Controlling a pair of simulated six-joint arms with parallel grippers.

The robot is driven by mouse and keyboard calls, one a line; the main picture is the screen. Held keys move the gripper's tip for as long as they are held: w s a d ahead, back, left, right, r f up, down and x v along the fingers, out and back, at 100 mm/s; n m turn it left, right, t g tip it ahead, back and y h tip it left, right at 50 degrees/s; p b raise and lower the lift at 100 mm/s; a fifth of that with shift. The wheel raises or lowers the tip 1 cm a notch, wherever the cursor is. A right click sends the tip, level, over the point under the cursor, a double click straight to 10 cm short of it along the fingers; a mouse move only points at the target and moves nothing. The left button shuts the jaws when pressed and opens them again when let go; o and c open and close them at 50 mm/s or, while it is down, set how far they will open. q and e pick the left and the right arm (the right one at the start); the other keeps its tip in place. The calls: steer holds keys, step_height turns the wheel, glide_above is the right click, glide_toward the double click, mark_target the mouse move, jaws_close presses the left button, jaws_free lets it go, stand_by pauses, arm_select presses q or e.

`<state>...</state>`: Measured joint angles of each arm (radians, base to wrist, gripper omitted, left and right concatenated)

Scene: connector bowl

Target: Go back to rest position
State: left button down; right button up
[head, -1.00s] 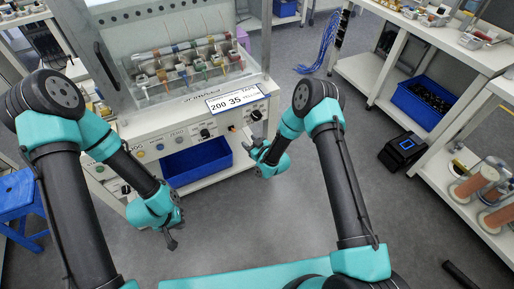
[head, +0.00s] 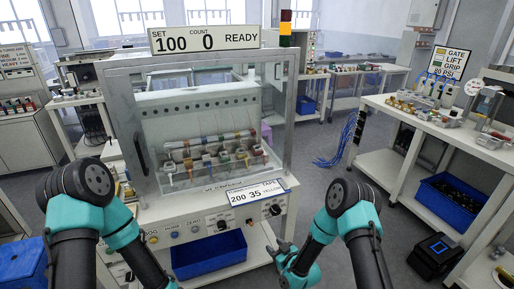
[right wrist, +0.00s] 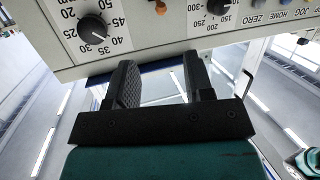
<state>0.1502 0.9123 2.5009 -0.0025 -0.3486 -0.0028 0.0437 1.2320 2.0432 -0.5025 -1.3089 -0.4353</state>
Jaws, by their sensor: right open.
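My right gripper (head: 281,249) is in front of the machine's lower right side in the head view, low in the picture. In the right wrist view its two black fingers (right wrist: 162,80) are apart with nothing between them, so it is open and empty. The machine's dial panel (right wrist: 130,30) fills the top of that view, beyond the fingertips. My left arm reaches down in front of the machine (head: 195,112) at left. Its gripper is cut off by the bottom edge of the head view.
A blue bin (head: 208,255) sits in the machine's lower opening. The sign on top (head: 204,39) reads "SET 100 COUNT 0 READY". A white bench (head: 430,128) with parts and another blue bin (head: 450,200) stand at right.

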steer(key=s+d+m+g+h, duration=0.1)
steer(key=s+d+m+g, duration=0.2)
steer(key=s, duration=0.6)
steer(key=s+d+m+g+h, duration=0.2)
steer(key=s+d+g, duration=0.3)
steer(key=s, duration=0.5)
steer(key=s+d+m+g+h, duration=0.1)
steer(key=s+d+m+g, duration=0.3)
steer(key=s, duration=0.6)
steer(key=shift+f+h, duration=0.3)
steer(key=shift+w, duration=0.1)
